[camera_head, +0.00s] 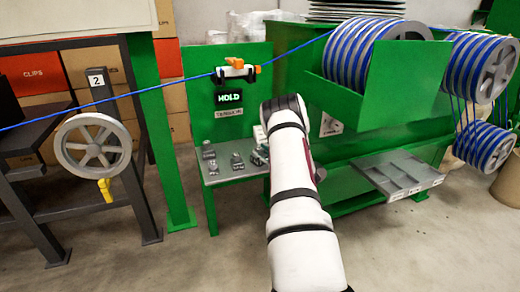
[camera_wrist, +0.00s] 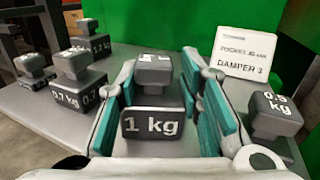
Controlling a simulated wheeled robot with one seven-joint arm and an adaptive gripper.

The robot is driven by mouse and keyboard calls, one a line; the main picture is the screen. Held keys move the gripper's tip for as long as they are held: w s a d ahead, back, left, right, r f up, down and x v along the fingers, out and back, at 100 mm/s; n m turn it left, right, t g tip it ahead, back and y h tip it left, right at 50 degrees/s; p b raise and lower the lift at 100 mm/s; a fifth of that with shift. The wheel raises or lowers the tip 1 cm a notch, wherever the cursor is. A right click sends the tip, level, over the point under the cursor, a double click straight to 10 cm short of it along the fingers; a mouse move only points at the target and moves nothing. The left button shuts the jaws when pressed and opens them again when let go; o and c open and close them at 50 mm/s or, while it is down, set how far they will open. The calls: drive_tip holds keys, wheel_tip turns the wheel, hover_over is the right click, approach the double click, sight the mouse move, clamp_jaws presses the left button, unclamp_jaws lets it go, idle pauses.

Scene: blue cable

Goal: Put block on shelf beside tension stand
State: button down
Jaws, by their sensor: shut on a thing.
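A dark block marked 1 kg (camera_wrist: 150,124), with a smaller knob on top, stands upright between the teal-padded fingers of my gripper (camera_wrist: 163,82) in the wrist view. My gripper is shut on it. It is over or on the grey shelf (camera_wrist: 40,120); I cannot tell whether its base touches. My arm hides the block and most of my gripper there.
Several dark weights stand left of my gripper, including a 0.7 kg block (camera_wrist: 76,92). Blue cable (camera_head: 150,90) crosses above; cable drums (camera_head: 372,55) are at right.

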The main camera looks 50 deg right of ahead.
drive_tip(key=shift+r, duration=0.15)
drive_tip(key=c, duration=1.5)
unclamp_jaws()
drive_tip(key=shift+f, duration=0.2)
drive_tip(key=shift+c, duration=0.2)
drive_tip(key=o, duration=0.4)
drive_tip(key=shift+o, duration=0.2)
drive_tip(key=shift+r, duration=0.1)
